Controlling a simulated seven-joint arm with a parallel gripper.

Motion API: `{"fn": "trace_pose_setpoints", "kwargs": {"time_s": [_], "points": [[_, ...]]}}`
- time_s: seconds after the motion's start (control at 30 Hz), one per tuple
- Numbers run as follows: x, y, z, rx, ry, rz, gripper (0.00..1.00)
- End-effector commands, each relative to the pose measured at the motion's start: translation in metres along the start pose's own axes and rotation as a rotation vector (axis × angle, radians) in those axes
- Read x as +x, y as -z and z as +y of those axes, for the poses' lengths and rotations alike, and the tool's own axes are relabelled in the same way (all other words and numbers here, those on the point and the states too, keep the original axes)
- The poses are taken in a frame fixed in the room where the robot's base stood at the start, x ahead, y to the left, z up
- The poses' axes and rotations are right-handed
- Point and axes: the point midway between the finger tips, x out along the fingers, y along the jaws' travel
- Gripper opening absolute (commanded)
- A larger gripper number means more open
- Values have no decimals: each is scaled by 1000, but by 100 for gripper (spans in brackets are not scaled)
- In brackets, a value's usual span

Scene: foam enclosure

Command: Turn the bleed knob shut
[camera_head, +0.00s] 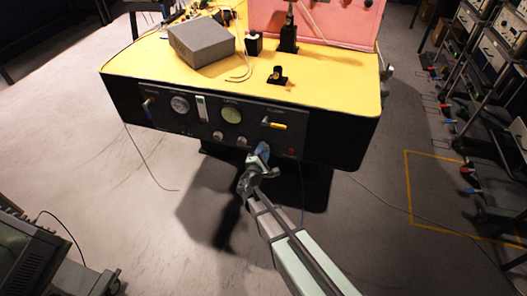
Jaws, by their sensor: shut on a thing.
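The black control panel (215,115) is on the front of the yellow-topped bench. My gripper (260,156) reaches up to the panel's lower edge, right of centre, and is shut on a small knob there. A blue part (263,149) shows at the fingertips; I take it to be the bleed knob, mostly hidden by my fingers. Its label and turned angle cannot be made out. Two pale knobs (241,141) sit to the left of my gripper. A yellow lever handle (274,125) lies roughly level just above it.
A red button or light (291,152) is close to the right. Two round gauges (231,115) and another lever (149,101) are further left. A grey box (201,42) stands on the bench top (335,85). The floor in front is open, with thin cables.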

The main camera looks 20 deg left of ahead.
Motion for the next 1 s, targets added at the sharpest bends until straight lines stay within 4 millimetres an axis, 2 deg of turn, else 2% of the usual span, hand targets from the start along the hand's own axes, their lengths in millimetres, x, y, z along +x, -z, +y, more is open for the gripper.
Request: {"fn": "trace_pose_setpoints", "kwargs": {"time_s": [0.2, 0.5, 1.0], "points": [[0, 0, 0, 173, 1, 0, 3], [0, 0, 0, 330, 1, 0, 3], [0, 0, 0, 390, 1, 0, 3]]}}
